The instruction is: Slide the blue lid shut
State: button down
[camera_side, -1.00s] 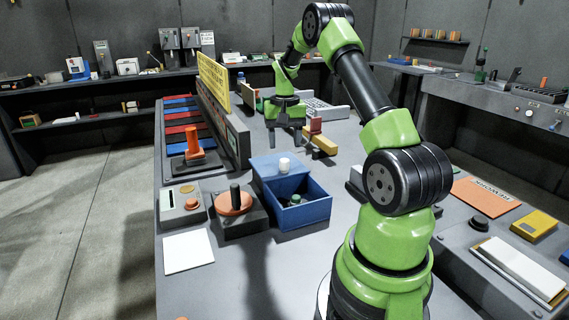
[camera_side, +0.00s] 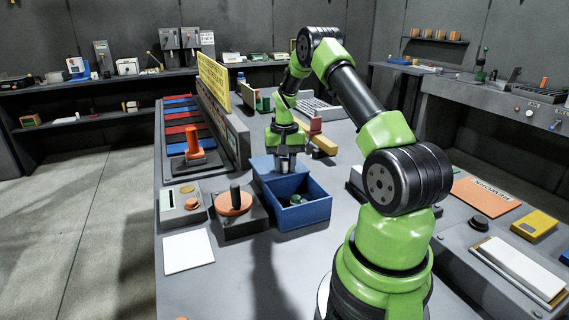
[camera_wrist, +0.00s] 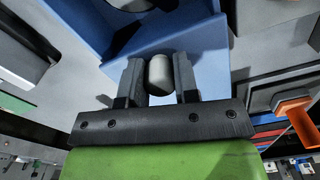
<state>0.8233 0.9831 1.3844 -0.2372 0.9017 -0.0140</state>
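The blue box (camera_side: 306,214) stands on the bench with its front part open, and a small green-topped item (camera_side: 297,199) sits inside. The blue lid (camera_side: 262,164) lies at the back of the box, away from the opening. It also shows in the wrist view (camera_wrist: 208,62). My gripper (camera_side: 286,165) is down over the lid. In the wrist view its fingers (camera_wrist: 159,85) stand open on either side of the lid's pale knob (camera_wrist: 159,74). A narrow gap shows on the left of the knob; I cannot tell whether the right finger touches it.
A grey block with an orange disc and dark lever (camera_side: 235,203) stands just left of the box. A yellow bar (camera_side: 323,145) lies behind it to the right. A yellow sign (camera_side: 213,82) rises at the back left. The bench in front of the box is clear.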

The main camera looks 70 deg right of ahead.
jog(key=s+a, duration=0.8)
jog(key=shift+s+a, duration=0.4)
jog(key=c, duration=0.9)
grip_release()
jog(key=shift+o, duration=0.2)
notch_tip(320, 180, up, 10)
jog(key=shift+w, duration=0.1)
